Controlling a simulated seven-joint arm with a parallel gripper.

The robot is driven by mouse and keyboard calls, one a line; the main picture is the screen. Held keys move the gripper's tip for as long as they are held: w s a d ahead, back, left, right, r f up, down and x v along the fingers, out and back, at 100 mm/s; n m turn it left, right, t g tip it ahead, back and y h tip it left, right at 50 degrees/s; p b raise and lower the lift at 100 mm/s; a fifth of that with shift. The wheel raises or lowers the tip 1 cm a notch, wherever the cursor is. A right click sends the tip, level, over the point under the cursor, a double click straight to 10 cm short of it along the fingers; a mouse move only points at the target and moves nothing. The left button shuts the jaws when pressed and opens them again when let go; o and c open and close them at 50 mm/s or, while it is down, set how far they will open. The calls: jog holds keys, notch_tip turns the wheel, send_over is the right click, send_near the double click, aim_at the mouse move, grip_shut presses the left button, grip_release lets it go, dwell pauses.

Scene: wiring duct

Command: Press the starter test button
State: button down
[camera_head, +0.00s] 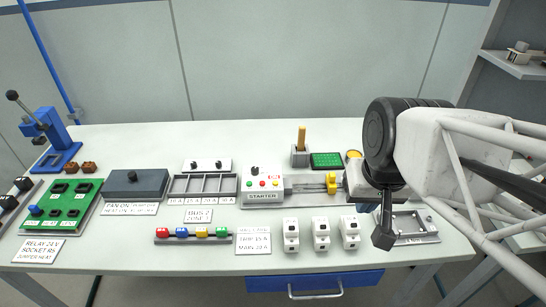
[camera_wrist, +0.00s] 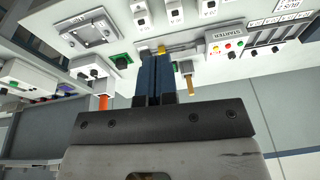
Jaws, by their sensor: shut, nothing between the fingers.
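The starter (camera_head: 247,190) is a light box with a "STARTER" label on its front, at mid-table in the head view. Small red, green and other coloured buttons and a dark knob sit on its top; I cannot read which is the test button. The starter also shows inverted at the upper right of the wrist view (camera_wrist: 215,51). My gripper (camera_wrist: 154,57) has dark blue fingers pressed together with nothing between them. It is apart from the starter, to its right in the head view. My arm partly hides the table around it.
A rail with a yellow piece (camera_head: 331,183) lies just right of the starter. A holder with an orange-brown stick (camera_head: 301,138) stands behind. Several white modules (camera_head: 321,234) stand in front, and an open tray (camera_head: 188,189) is left. Clear table lies along the back left.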

jog(key=w+a+f+m+t+y, duration=0.1)
jog(key=w+a+f+m+y, duration=0.1)
jog(key=w+a+m+y, duration=0.7)
jog(key=m+t+h, duration=0.3)
jog(key=m, duration=0.6)
send_over(275, 183)
notch_tip(275, 183, down, 6)
jog(key=shift+f, duration=0.25)
jog(key=shift+f, duration=4.25)
jog(key=shift+s+f, duration=0.1)
jog(key=shift+f, duration=0.7)
jog(key=shift+r, duration=0.8)
